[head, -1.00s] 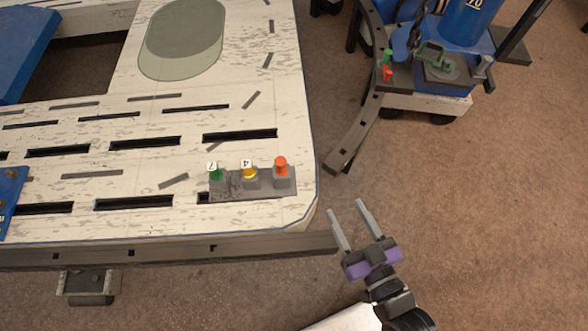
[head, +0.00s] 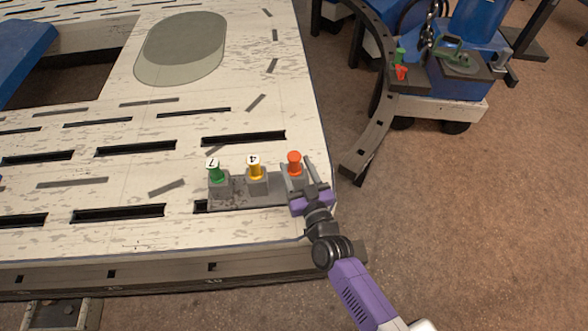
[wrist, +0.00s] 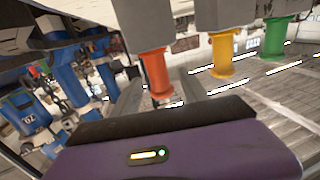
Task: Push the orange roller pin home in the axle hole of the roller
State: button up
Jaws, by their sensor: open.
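The orange roller pin (head: 294,162) stands upright in the right-hand block of a grey holder (head: 240,191) on the pale bench top. My gripper (head: 299,172) is open, reaching in from the front right, with its fingers on either side of the orange pin's block. In the wrist view the orange pin (wrist: 157,72) shows between the two fingers; whether they touch it I cannot tell. A yellow pin (head: 254,167) and a green pin (head: 215,169) stand to its left. I cannot make out the roller or its axle hole.
The slotted bench top (head: 150,190) is mostly clear around the holder. A blue cart (head: 440,108) with a small green pin and a red pin stands at the upper right. Bare floor (head: 480,230) lies right of the bench.

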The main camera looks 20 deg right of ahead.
aim_at(291, 152)
jog(key=w, duration=0.3)
jog(key=w+b, duration=0.1)
jog(key=w, duration=0.1)
jog(key=shift+w+d+r, duration=0.2)
jog(key=shift+w+d, duration=0.1)
grip_shut()
